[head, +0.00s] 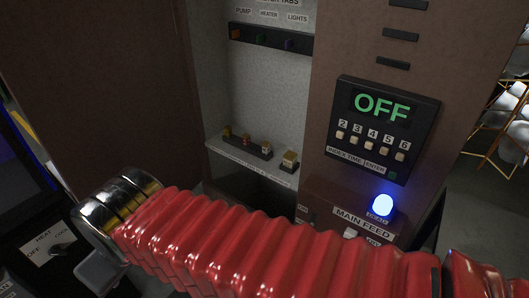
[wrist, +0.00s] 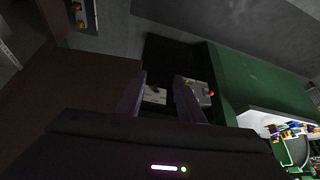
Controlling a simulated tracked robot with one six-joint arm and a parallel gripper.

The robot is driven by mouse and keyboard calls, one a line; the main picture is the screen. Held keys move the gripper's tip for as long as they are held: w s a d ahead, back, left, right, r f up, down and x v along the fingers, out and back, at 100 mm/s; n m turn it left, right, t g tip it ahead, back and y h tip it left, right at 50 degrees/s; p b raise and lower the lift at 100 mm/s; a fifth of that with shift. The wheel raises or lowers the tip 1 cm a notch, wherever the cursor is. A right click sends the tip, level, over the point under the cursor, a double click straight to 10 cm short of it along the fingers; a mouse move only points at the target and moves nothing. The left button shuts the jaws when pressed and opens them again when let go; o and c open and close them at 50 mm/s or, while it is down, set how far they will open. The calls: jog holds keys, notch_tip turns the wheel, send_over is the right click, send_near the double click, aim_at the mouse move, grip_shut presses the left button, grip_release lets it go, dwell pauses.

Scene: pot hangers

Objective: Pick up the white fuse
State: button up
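I cannot make out a white fuse for certain in either view. In the head view, a rack with small gold and brown pieces (head: 247,146) sits on a pale shelf (head: 262,168) inside the cabinet. A single gold-topped block (head: 289,160) stands to its right. In the wrist view, my gripper (wrist: 160,76) has its two dark fingers apart, with nothing seen held between them. Past the fingers lies a dark recess with a pale panel (wrist: 155,95) and a pale box with a red knob (wrist: 201,92). My gripper's fingers are not clear in the head view.
A keypad box (head: 382,128) reading OFF is on the brown cabinet front, above a lit blue lamp (head: 383,206) and a MAIN FEED label. A dark slotted strip (head: 270,39) crosses the cabinet's back wall. In the wrist view, a green block (wrist: 255,82) stands right of the fingers.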

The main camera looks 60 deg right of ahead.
jog(key=shift+o, duration=0.4)
jog(key=w+d+m+t, duration=0.1)
jog(key=w+t, duration=0.1)
jog(key=w, duration=0.6)
jog(key=shift+d+r+m+y, duration=0.15)
jog(key=shift+r+m+y, duration=0.15)
jog(key=shift+r, duration=0.1)
jog(key=w+d+m+t+h, duration=0.1)
jog(key=w+d+m+t, duration=0.15)
jog(key=w+d, duration=0.45)
jog(key=w+d+f+m+h, duration=0.1)
jog(key=w+d+m+h, duration=0.25)
jog(key=d, duration=0.75)
jog(key=w+d+f+m+h, duration=0.2)
jog(key=w+d+m+h, duration=0.15)
jog(key=d, duration=0.65)
jog(key=s+d+f+m+g+h, duration=0.2)
jog(key=s+d+m+g, duration=0.1)
jog(key=s+d, duration=0.3)
jog(key=s+d+f+m+g+h, duration=0.2)
jog(key=s+d+f+g, duration=0.1)
jog(key=s+d+g, duration=0.2)
jog(key=s+d+f+m+g+h, duration=0.2)
jog(key=s+d+f+m+g, duration=0.1)
jog(key=s+d, duration=0.5)
jog(key=shift+s+d+f+m+g, duration=0.2)
jog(key=shift+s+m+g, duration=0.15)
jog(key=shift+s+g, duration=0.35)
